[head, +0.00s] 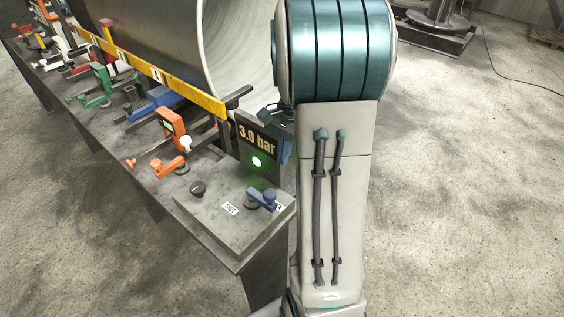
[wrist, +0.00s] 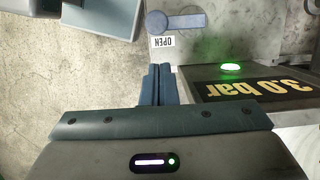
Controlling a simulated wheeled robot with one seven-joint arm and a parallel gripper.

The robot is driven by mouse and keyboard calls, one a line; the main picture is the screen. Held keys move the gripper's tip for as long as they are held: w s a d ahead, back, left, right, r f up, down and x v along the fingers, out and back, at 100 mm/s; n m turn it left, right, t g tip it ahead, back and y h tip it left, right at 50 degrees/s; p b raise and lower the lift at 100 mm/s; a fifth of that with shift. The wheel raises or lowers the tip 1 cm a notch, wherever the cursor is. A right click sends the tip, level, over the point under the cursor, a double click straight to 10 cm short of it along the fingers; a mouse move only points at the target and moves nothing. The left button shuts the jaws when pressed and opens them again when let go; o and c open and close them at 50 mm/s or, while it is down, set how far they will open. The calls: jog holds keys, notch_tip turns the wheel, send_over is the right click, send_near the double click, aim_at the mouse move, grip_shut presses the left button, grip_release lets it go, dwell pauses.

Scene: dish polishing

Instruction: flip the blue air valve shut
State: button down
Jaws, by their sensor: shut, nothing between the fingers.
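The blue air valve (head: 263,198) sits on the grey panel at the near end of the bench, with its lever lying beside the OPEN label, which is partly hidden there. A SHUT label (head: 230,208) lies to its left. In the wrist view the valve (wrist: 180,21) is at the top, with its round end by the upside-down OPEN label (wrist: 162,42). My gripper (wrist: 158,70) is shut and empty, its tips just below that label in the picture and apart from the lever. In the head view my arm hides most of the gripper.
A display reading 3.0 bar (head: 258,140) with a lit green lamp (head: 257,161) stands close behind the valve. A black knob (head: 198,189) and an orange lever (head: 168,166) are to the left. A large metal cylinder (head: 160,35) and yellow rail (head: 175,83) lie behind.

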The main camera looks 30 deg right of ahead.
send_near(261, 195)
jog(key=s+d+f, duration=0.1)
jog(key=f, duration=0.1)
jog(key=s+d+f, duration=0.1)
jog(key=s, duration=0.1)
jog(key=shift+d+f+p, duration=0.1)
jog(key=shift+f+p, duration=0.25)
jog(key=shift+p, duration=0.05)
jog(key=shift+s, duration=0.2)
